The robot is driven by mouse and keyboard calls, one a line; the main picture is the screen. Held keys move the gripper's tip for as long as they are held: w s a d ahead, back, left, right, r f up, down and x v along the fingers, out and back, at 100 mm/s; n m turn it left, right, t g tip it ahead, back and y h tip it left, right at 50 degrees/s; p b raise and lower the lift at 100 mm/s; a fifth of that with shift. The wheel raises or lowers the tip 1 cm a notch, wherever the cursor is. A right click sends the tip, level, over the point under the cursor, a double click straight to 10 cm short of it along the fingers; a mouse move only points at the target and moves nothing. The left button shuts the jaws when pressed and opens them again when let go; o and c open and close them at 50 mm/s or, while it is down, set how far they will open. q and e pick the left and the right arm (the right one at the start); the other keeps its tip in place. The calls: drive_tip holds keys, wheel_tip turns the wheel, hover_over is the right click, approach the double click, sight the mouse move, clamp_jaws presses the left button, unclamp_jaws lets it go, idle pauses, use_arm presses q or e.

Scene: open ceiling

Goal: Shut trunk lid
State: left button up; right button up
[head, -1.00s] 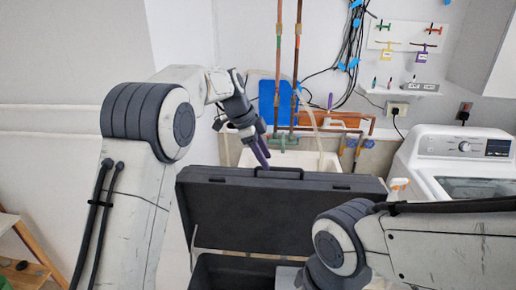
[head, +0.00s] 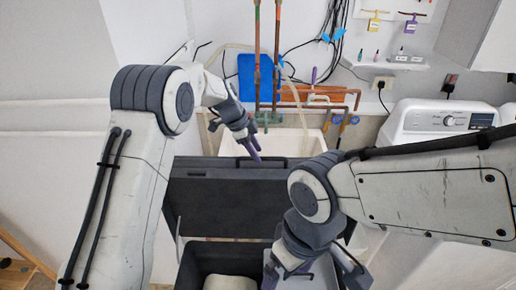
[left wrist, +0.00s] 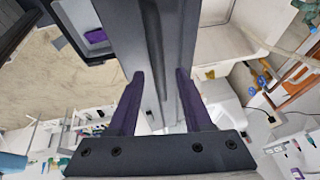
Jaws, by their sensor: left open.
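The dark grey trunk (head: 187,268) is open, with its lid (head: 215,200) standing up at the back. A handle (head: 262,162) sits on the lid's top edge. My left gripper (head: 252,150) is open at that top edge, close to the handle. In the left wrist view its purple fingers (left wrist: 155,85) stand on either side of the lid's dark edge (left wrist: 158,45); whether they touch it I cannot tell. My right gripper (head: 290,270) is over the trunk's front right part, and its arm hides the lid's right end. Its jaw state is unclear.
A white washing machine (head: 430,120) stands at the right. A pale sink (head: 290,143) and copper pipes (head: 310,100) are behind the lid. A wooden stand (head: 25,250) is at the lower left. Pale items (head: 230,282) lie inside the trunk.

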use_arm(q)
drive_tip(key=shift+d+f, duration=0.25)
drive_tip(key=shift+f, duration=0.3)
clamp_jaws()
drive_tip(key=shift+w, duration=0.1)
idle(1.0)
